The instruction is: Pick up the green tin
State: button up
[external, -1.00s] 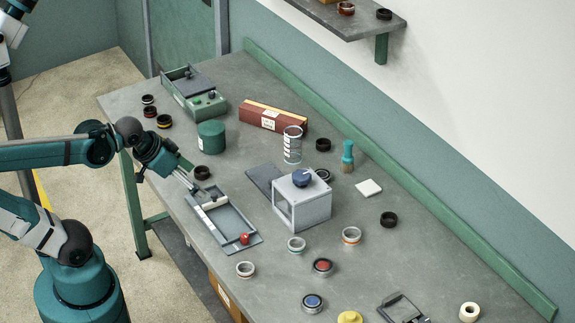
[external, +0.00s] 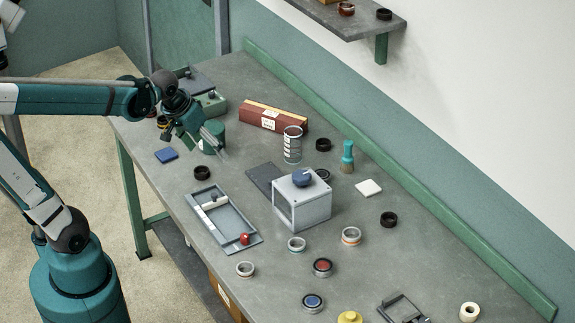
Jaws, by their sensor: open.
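The green tin (external: 218,128) is a short round can on the left part of the workbench, in front of the green box. My gripper (external: 221,152) is in front of it in the picture and hides much of it. The gripper is tilted, with its fingers pointing down and to the right, open, and nothing shows between them. I cannot tell whether the fingers touch the tin or how far above the bench they are.
A blue pad (external: 166,155) and a black ring (external: 202,173) lie near the gripper. A long red-brown box (external: 273,116) lies behind, to the right. A grey tray (external: 237,228) and a grey grinder box (external: 303,203) stand nearer the front. Bare bench lies right of the gripper.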

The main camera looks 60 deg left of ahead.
jog(key=w+a+n+g+p, duration=0.1)
jog(key=w+a+n+p, duration=0.15)
jog(key=w+a, duration=0.3)
jog(key=n+g+p, duration=0.4)
jog(key=n+p, duration=0.2)
jog(key=p, duration=0.4)
send_over(211, 127)
jog(key=shift+h, duration=0.3)
jog(key=f, duration=0.8)
jog(key=shift+d+f, duration=0.35)
jog(key=shift+a+f, duration=0.4)
jog(key=shift+f, duration=1.3)
jog(key=shift+d+f, duration=0.1)
jog(key=shift+f, duration=2.5)
